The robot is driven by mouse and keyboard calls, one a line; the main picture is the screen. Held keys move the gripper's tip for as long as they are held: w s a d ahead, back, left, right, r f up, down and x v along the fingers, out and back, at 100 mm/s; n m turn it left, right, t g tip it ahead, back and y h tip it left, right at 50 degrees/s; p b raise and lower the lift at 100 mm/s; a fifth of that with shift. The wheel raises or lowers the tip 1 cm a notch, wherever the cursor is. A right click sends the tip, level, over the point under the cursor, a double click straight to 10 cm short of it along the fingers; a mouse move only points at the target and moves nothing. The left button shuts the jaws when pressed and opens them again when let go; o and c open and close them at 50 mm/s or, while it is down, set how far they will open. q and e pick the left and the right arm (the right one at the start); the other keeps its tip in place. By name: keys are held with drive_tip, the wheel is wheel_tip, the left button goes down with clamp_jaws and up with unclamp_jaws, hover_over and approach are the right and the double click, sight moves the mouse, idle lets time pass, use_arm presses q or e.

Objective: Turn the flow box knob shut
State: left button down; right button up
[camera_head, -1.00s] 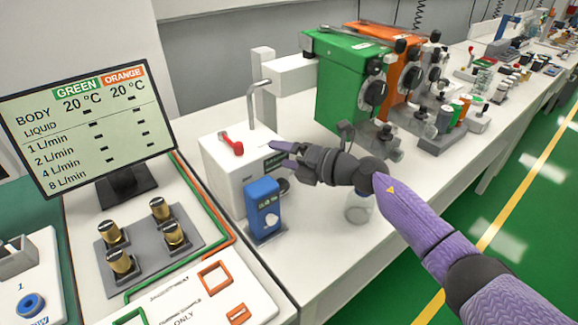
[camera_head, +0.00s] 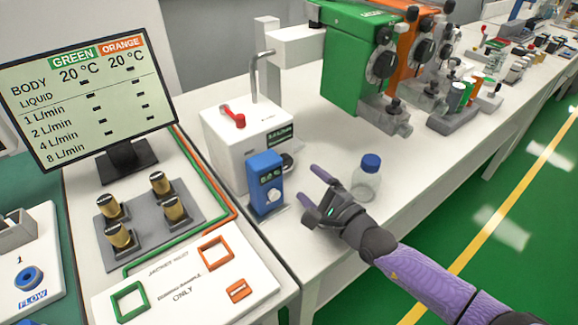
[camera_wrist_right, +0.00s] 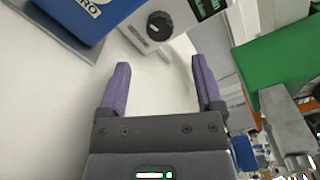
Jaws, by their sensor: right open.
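The white flow box (camera_head: 229,150) stands on the bench with a red lever on top and a small green-lettered display. Its dark round knob (camera_head: 288,162) is on the front, partly behind the blue meter; in the right wrist view the knob (camera_wrist_right: 159,25) shows whole, beyond the fingertips. My right gripper (camera_head: 307,182) is open and empty, in front and to the right of the box, apart from the knob. In the right wrist view its two purple fingers (camera_wrist_right: 160,78) are spread, with bare bench between them. My left gripper is not in view.
A blue meter (camera_head: 264,178) with a white dial stands close in front of the box. A clear bottle with a blue cap (camera_head: 371,163) stands beside my right gripper. Green (camera_head: 345,75) and orange vaporizer units are behind.

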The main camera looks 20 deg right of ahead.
sight(289, 165)
drive_tip(key=b+x, duration=0.1)
drive_tip(key=x, duration=0.2)
drive_tip(key=b+x, duration=0.1)
drive_tip(key=x, duration=0.3)
drive_tip(key=shift+f, duration=0.25)
drive_tip(key=shift+w+a+r+b, duration=0.15)
drive_tip(key=shift+w+b, duration=0.2)
drive_tip(key=shift+w, duration=0.1)
drive_tip(key=shift+c, duration=0.6)
drive_tip(key=c, duration=1)
clamp_jaws()
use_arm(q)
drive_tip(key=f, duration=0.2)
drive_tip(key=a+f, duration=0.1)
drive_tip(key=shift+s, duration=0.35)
